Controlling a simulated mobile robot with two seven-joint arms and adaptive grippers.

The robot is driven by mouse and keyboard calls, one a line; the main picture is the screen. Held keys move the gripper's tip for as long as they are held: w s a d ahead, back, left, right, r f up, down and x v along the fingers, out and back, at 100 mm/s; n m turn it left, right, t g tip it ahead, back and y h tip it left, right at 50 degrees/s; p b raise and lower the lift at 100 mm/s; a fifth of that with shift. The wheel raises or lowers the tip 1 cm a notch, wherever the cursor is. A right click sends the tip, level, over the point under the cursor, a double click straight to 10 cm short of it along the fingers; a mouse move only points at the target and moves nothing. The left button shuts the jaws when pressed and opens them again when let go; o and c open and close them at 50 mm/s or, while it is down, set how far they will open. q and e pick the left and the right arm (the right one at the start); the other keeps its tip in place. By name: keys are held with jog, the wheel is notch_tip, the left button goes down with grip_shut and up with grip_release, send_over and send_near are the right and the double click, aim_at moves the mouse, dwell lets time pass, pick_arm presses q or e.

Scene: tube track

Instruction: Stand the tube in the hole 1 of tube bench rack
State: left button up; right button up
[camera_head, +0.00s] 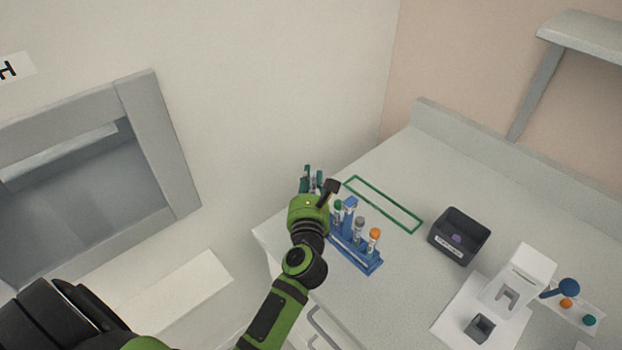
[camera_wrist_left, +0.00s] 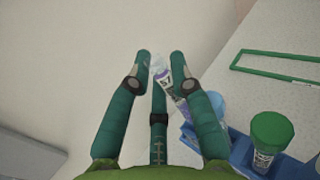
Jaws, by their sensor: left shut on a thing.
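The blue rack (camera_head: 352,254) stands near the left corner of the bench, holding tubes with green (camera_head: 338,205), grey (camera_head: 360,222) and orange (camera_head: 375,234) caps. My left gripper (camera_head: 313,177) is just beyond the rack's far left end, over the bench corner. In the left wrist view, its fingers (camera_wrist_left: 161,58) are shut on a tilted clear tube with a purple-and-white label (camera_wrist_left: 166,82). The rack (camera_wrist_left: 242,155) and its green-capped tube (camera_wrist_left: 268,138) are to the right of the fingers there. The held tube cannot be made out in the head view. Hole numbers are not readable.
A green rectangular outline (camera_head: 402,217) lies behind the rack. A dark open box (camera_head: 459,236) stands to the right. A white device (camera_head: 519,280) and a small plate with coloured caps (camera_head: 567,303) are farther right. The bench between rack and box is clear.

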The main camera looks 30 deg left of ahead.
pick_arm(q)
jog(key=shift+f, duration=0.45)
dwell(0.6)
jog(key=shift+s, duration=0.1)
jog(key=shift+r, duration=0.3)
jog(key=o, duration=0.9)
jog(key=shift+c, duration=0.2)
jog(key=v, duration=0.7)
